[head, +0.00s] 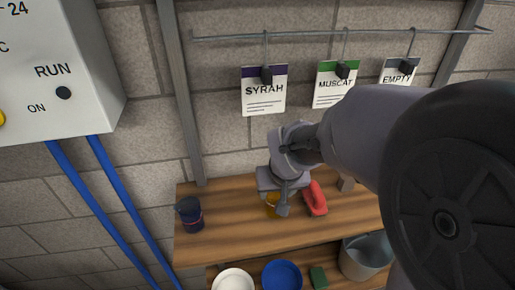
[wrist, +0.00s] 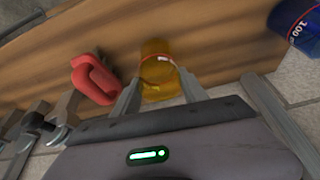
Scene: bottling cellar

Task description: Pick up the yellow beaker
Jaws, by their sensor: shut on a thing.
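The yellow beaker (head: 271,205) is at the wooden shelf, partly hidden by my gripper in the head view. In the wrist view the yellow beaker (wrist: 158,72) is see-through amber with a pale and red mark on its side. My gripper (wrist: 160,92) is shut on it, one finger at each side. In the head view my gripper (head: 275,208) comes down over the beaker from above. I cannot tell whether the beaker's base touches the shelf.
A red handled object (head: 316,199) lies close beside the beaker on the right. A dark blue beaker (head: 190,214) stands at the left end of the wooden shelf (head: 235,230). Below are a white bowl (head: 233,281), a blue bowl (head: 282,276) and a metal bucket (head: 365,259).

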